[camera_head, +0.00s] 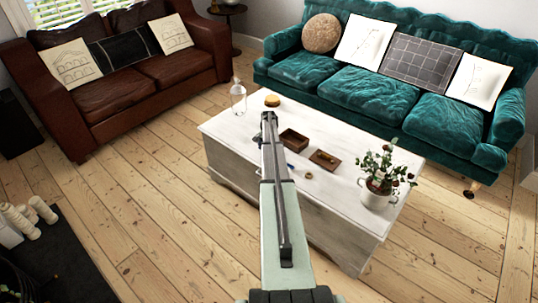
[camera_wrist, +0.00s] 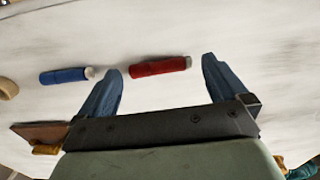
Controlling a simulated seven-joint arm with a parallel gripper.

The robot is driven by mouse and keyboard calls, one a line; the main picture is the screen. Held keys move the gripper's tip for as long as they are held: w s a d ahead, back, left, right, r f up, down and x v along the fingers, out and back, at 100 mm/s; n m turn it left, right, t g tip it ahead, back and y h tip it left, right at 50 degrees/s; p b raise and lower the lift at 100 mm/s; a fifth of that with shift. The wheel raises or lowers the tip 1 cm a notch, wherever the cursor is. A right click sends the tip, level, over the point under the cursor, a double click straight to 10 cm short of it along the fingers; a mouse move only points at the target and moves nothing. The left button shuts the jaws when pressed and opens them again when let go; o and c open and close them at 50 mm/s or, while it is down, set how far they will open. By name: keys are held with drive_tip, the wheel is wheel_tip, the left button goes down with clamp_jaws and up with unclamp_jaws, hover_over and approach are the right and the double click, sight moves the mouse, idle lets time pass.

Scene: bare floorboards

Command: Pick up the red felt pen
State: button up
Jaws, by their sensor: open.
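The red felt pen (camera_wrist: 160,67) lies on the white table top in the wrist view, running across the gap between my two fingertips. My gripper (camera_wrist: 163,67) is open and empty, with one finger on each side of the pen's ends. I cannot tell how high the fingers are above the table. In the head view my gripper (camera_head: 268,117) is over the table, and the red pen does not show there, likely hidden by my arm. A blue pen (camera_wrist: 67,75) lies to the left of the red one; it also shows in the head view (camera_head: 290,166).
On the white table (camera_head: 225,122) are a brown box (camera_head: 294,139), a flat brown tray (camera_head: 325,160), a small tan ring (camera_head: 308,175), a potted plant (camera_head: 378,190), a glass bottle (camera_head: 238,96) and a round yellowish thing (camera_head: 272,100). Sofas stand behind and left.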

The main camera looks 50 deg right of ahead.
drive_tip(key=shift+f, duration=0.85)
drive_tip(key=shift+c, duration=0.5)
drive_tip(key=c, duration=0.8)
drive_tip(key=shift+r, duration=0.1)
